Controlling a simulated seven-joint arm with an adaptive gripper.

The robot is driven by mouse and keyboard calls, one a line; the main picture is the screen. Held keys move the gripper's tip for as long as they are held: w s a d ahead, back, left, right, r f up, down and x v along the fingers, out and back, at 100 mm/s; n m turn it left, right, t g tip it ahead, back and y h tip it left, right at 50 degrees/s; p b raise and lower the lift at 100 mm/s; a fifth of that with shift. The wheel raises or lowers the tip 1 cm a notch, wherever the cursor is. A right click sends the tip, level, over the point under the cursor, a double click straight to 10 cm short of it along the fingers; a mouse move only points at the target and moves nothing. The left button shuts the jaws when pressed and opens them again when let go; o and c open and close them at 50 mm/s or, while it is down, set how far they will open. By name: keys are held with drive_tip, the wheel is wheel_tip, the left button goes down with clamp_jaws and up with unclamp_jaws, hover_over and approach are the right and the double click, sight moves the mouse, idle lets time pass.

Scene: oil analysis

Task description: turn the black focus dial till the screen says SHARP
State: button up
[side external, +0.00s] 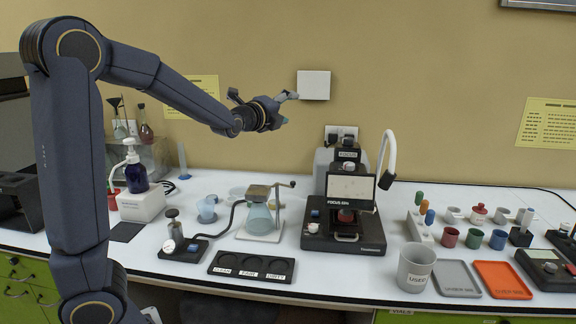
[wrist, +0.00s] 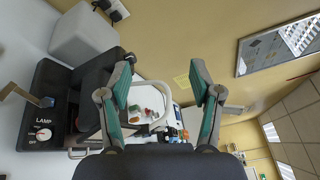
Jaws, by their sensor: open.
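The microscope-like instrument (side external: 343,232) stands on the white bench, right of centre in the side view. A black dial (side external: 348,141) sits at its top, above a FOCUS label (side external: 347,154). Its pale screen (side external: 351,188) faces the front; the small text starts with FOCUS, but the rest is too small to read. My gripper (side external: 288,109) is open and empty, in the air up and left of the dial, apart from it. In the wrist view my gripper (wrist: 171,81) has its fingers spread, and the instrument's dark body (wrist: 92,88) lies to their left.
A LAMP knob (wrist: 44,134) is on the instrument's base. A curved white lamp arm (side external: 388,150) rises right of the screen. A wall outlet (side external: 341,132) with plugs is behind the dial. A hand-cranked flask apparatus (side external: 259,214) stands to the left. The air around my gripper is clear.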

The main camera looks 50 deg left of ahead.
drive_tip(key=w+a+f+m, duration=0.2)
drive_tip(key=w+m, duration=0.1)
drive_tip(key=m+t+h, duration=0.1)
drive_tip(key=m+h, duration=0.1)
drive_tip(key=m, duration=1)
approach(346, 141)
drive_tip(key=x, duration=0.9)
drive_tip(key=shift+w+a+f, duration=0.1)
drive_tip(key=shift+w, duration=0.25)
drive_tip(key=shift+x, duration=0.95)
